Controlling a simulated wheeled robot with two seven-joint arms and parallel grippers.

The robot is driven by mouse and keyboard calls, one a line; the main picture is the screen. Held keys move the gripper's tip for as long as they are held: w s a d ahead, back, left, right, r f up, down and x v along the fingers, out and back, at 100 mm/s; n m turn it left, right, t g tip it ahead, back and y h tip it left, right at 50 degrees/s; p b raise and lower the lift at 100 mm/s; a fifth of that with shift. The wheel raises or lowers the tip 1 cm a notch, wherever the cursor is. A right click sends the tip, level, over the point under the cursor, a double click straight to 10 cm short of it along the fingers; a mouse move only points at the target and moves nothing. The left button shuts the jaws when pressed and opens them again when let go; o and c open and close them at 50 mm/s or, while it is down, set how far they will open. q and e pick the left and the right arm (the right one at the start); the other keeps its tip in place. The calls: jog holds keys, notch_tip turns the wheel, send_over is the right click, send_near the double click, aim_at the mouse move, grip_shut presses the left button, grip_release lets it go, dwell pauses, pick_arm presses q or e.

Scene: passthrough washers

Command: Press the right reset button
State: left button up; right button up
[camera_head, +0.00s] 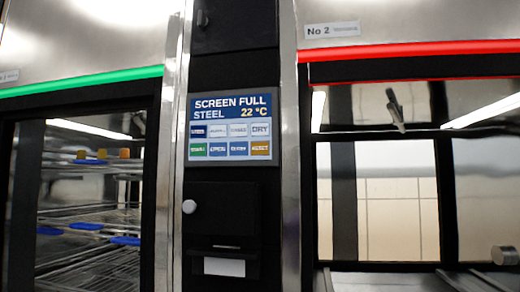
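A lit control screen (231,127) headed "SCREEN FULL STEEL 22 °C" sits on the black panel between two washers. Its lower right tile (261,148) is orange, with small text that seems to read "RESET". A round white knob or button (189,206) sticks out of the panel below the screen, at its left edge. I cannot tell which of these is the right reset button. Neither of my grippers is in view.
The right washer, labelled "No 2" (332,30), has a red strip (420,49) above its window. The left washer has a green strip (85,80) and wire racks (90,215) inside. A metal cylinder (505,255) is at the lower right.

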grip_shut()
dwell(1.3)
